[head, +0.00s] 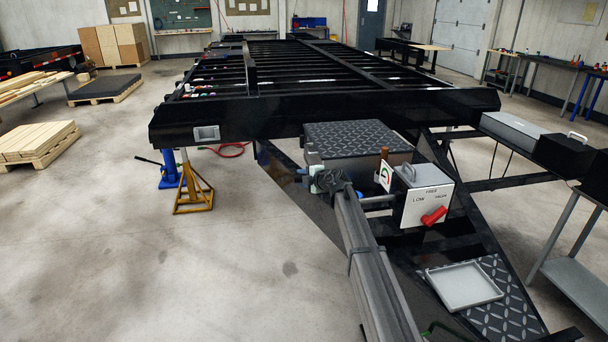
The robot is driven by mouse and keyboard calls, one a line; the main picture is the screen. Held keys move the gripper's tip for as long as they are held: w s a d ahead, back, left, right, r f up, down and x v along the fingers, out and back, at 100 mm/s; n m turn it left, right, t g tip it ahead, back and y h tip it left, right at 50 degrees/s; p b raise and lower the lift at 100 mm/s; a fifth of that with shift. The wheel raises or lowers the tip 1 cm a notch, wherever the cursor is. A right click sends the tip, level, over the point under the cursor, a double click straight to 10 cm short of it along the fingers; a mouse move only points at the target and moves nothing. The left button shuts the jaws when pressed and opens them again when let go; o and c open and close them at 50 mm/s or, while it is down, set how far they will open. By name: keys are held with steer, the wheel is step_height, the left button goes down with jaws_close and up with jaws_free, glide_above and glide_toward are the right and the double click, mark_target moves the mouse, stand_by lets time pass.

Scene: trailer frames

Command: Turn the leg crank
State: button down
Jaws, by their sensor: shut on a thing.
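A light grey gearbox (424,195) stands on the black trailer frame, with a red selector lever (434,216) on its front and FREE, LOW and HIGH lettering. A metal shaft (378,203) runs left from the gearbox towards the crank. My grey arm (366,255) rises from the bottom of the head view. My dark gripper (328,181) is at its far end, left of the gearbox, shut on the leg crank. The crank's grip is mostly hidden by the gripper and arm. A small gauge plate with a coloured arc (386,177) stands beside the gearbox.
A diamond-plate box (357,139) sits just behind the gripper. A grey tray (464,286) lies on the diamond-plate deck at the front right. A yellow stand (194,188) and blue jack (168,168) are at left. Open floor lies left of the arm.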

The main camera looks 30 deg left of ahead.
step_height(320, 180, down, 11)
steer(key=s+d+m+g+h, duration=0.1)
steer(key=s+d+g+h, duration=0.1)
steer(key=g+h, duration=0.1)
steer(key=shift+d+r+m+g+h, duration=0.2)
steer(key=shift+m+g+h, duration=0.1)
steer(key=shift+h, duration=0.5)
steer(key=shift+s, duration=0.15)
steer(key=shift+a, duration=0.1)
steer(key=c, duration=1)
jaws_free()
steer(key=shift+r, duration=0.1)
steer(key=shift+c, duration=0.2)
steer(key=shift+o, duration=1.3)
steer(key=v, duration=1.3)
steer(key=shift+d+r, duration=0.25)
steer(key=shift+r, duration=0.05)
